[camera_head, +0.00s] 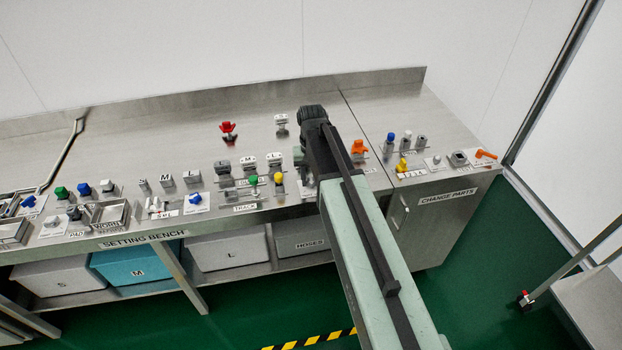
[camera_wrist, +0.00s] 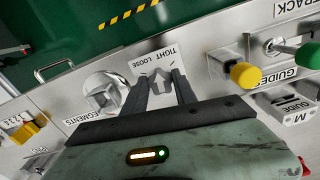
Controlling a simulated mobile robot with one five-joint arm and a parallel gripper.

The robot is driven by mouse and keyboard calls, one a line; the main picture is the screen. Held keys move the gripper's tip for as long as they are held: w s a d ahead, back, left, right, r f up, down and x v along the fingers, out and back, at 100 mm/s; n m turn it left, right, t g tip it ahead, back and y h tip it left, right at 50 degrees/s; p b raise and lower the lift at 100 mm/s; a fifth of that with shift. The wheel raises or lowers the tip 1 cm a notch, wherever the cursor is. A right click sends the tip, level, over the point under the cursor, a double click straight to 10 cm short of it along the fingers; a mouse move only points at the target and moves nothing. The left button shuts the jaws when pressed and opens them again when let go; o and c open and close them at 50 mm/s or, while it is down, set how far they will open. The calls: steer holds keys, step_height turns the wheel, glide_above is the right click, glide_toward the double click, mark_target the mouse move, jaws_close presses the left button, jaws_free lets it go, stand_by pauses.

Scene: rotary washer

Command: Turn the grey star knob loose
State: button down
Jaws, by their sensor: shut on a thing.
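The grey star knob (camera_wrist: 162,82) shows in the wrist view between my two fingers, partly covered by them. It sits on a white plate (camera_wrist: 154,62) lettered TIGHT and LOOSE. My gripper (camera_wrist: 161,84) is shut on the knob, with one dark finger on each side. The knob's turned angle is hard to read. In the head view my arm hides the knob.
A round silver fitting (camera_wrist: 104,92) is close left of my fingers in the wrist view. A yellow knob (camera_wrist: 245,74) and a green knob (camera_wrist: 308,56) stand to the right. In the head view, an orange part (camera_head: 358,147) stands right of my arm.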

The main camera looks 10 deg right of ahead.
mark_target(312, 180)
steer(key=n, duration=0.6)
steer(key=shift+d, duration=0.15)
steer(key=n, duration=0.5)
steer(key=shift+w+n, duration=0.1)
steer(key=shift+n, duration=0.3)
steer(key=c, duration=1)
jaws_free()
step_height(312, 180, up, 8)
steer(key=p, duration=0.8)
steer(key=shift+f, duration=0.1)
